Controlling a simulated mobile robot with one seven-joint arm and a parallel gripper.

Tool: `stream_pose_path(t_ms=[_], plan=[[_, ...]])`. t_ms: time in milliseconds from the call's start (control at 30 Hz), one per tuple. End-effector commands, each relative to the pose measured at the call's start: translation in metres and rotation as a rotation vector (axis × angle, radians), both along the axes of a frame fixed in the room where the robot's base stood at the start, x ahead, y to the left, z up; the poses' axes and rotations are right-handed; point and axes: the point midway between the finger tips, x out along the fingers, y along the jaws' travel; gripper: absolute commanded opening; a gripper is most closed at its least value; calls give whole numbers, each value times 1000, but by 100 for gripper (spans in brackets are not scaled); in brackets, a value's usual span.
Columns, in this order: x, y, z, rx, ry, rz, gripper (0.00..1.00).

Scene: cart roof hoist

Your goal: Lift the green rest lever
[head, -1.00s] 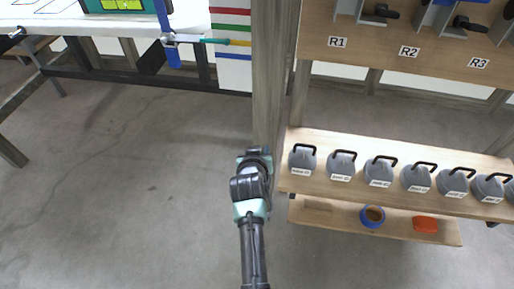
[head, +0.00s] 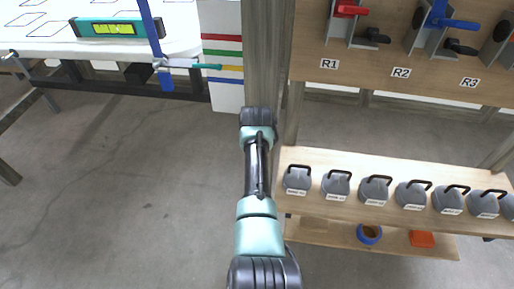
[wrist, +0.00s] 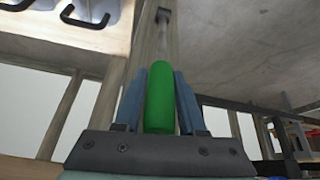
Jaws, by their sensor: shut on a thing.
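The green lever (wrist: 159,98) shows in the wrist view as a rounded green grip on a thin metal rod. The rod runs up to a dark mount on a wooden post. My gripper (wrist: 160,76) has its two blue fingers on either side of the green grip and is shut on it. In the head view my arm reaches up to the wooden post (head: 268,60). The fingers and the green lever are hidden there behind my arm.
Right of the post, a wooden shelf (head: 390,220) carries several grey weights with black handles. Above it is a board (head: 385,65) with levers labelled R1 to R3. A white bench (head: 60,45) with a teal level (head: 105,28) stands at left. Open floor (head: 120,190) lies between.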

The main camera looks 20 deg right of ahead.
Motion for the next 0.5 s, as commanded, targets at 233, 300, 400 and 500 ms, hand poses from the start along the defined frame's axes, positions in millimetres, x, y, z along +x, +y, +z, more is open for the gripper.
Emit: stream_pose_path(t_ms=[233, 300, 400, 500], plan=[[1, -1, 0, 2, 1, -2, 0], [1, -1, 0, 2, 1, -2, 0], [1, -1, 0, 1, 1, -2, 0], [1, -1, 0, 1, 1, -2, 54]])
